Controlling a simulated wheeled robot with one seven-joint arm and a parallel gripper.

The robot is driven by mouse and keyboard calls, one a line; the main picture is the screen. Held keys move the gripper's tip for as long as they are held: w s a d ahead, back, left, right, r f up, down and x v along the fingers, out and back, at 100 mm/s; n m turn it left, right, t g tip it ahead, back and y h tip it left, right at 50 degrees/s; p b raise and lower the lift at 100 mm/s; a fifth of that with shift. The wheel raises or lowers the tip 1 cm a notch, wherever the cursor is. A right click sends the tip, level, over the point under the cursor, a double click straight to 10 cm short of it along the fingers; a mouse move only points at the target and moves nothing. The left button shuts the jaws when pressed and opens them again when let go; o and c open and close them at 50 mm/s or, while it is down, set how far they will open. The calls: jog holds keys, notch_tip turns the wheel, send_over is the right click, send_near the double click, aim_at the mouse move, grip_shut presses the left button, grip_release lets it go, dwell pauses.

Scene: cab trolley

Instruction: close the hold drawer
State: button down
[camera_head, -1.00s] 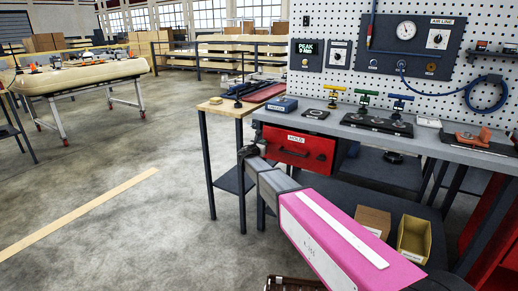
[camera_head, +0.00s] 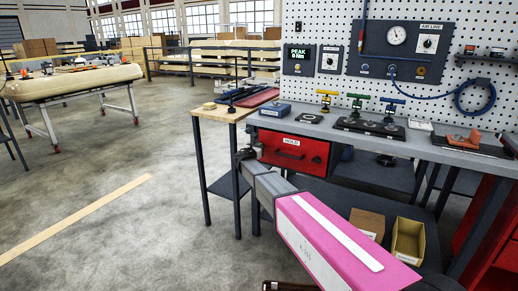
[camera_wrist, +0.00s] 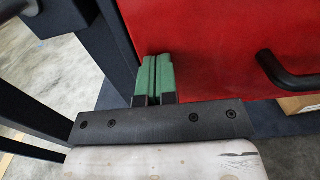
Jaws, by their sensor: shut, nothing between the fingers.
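The hold drawer (camera_head: 293,151) is the red, labelled front with a dark bar handle (camera_head: 290,155) below the left part of the bench top. I cannot tell how far it stands out from the bench. My gripper (camera_head: 250,153) is at the left edge of the drawer front. In the wrist view, its green fingers (camera_wrist: 154,78) are together with nothing between them. They point at the left part of the red front (camera_wrist: 215,45), left of the handle (camera_wrist: 285,72). The tips look very close to the front; contact is unclear.
The grey bench top (camera_head: 345,133) holds a blue box (camera_head: 270,108) and several clamps. A wooden-topped side table (camera_head: 222,113) adjoins the bench at left. Open cardboard boxes (camera_head: 408,240) sit on the lower shelf. Open floor (camera_head: 110,190) lies to the left.

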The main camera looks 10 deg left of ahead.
jog(key=v, duration=1.4)
jog(key=s+d+f+m+g, duration=0.3)
jog(key=d+m, duration=0.2)
jog(key=d, duration=0.3)
jog(key=s+d+f+m+g+h, duration=0.1)
jog(key=s+d+f+m+g, duration=0.3)
jog(key=d, duration=0.5)
jog(key=s+d+f+m+g, duration=0.25)
jog(key=d+m, duration=0.25)
jog(key=d, duration=0.3)
jog(key=s+d+f+m+g+y, duration=0.3)
jog(key=s+d+m+y, duration=0.1)
jog(key=s+m, duration=0.4)
jog(key=s+d+f+m+g+y, duration=0.3)
jog(key=s+d+m, duration=0.4)
jog(key=s, duration=0.5)
jog(key=f+m+g, duration=0.1)
jog(key=m, duration=0.1)
jog(key=shift+s+d+m+y, duration=0.25)
jog(key=shift+d+m+y, duration=0.05)
jog(key=shift+y, duration=0.1)
